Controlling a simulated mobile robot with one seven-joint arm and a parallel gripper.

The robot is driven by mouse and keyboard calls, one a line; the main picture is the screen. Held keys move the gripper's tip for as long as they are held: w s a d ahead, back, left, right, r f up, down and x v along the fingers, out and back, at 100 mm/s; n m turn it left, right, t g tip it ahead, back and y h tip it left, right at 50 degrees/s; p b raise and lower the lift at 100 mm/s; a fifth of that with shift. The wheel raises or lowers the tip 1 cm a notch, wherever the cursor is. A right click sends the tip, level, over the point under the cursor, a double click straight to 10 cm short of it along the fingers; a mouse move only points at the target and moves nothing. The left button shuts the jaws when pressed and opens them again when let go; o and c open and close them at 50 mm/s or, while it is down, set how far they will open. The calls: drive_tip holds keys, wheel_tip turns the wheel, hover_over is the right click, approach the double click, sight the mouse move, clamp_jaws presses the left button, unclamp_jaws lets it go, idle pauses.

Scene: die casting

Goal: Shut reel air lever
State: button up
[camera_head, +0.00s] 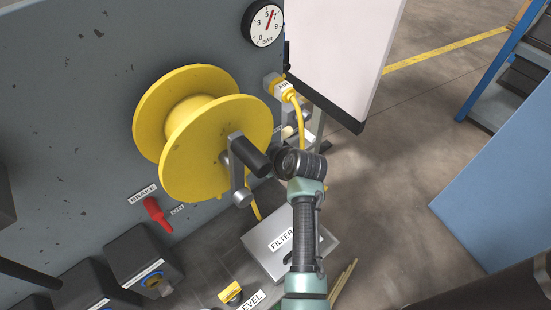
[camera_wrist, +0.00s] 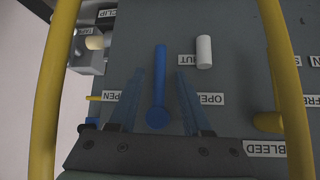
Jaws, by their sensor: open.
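In the wrist view a blue lever (camera_wrist: 160,75) with a long thin handle and a round end lies along a grey panel. I take it for the reel air lever. A partly hidden label ending in "UT" (camera_wrist: 187,60) and an "OPEN" label (camera_wrist: 210,98) sit right of it, both upside down. My gripper (camera_wrist: 159,88) is open, one finger on each side of the lever, with visible gaps; I cannot tell the depth between them. In the head view my wrist hides the fingers, and I cannot make out the lever.
Yellow hose strands (camera_wrist: 274,60) run down both sides of the wrist view. A white peg (camera_wrist: 204,52) stands right of the lever. In the head view the yellow reel (camera_head: 205,130) and its dark crank handle (camera_head: 250,156) are close left of my wrist. A white board (camera_head: 335,50) hangs above.

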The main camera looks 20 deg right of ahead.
drive_tip(key=b+v, duration=0.1)
drive_tip(key=v, duration=1)
drive_tip(key=shift+s, duration=0.15)
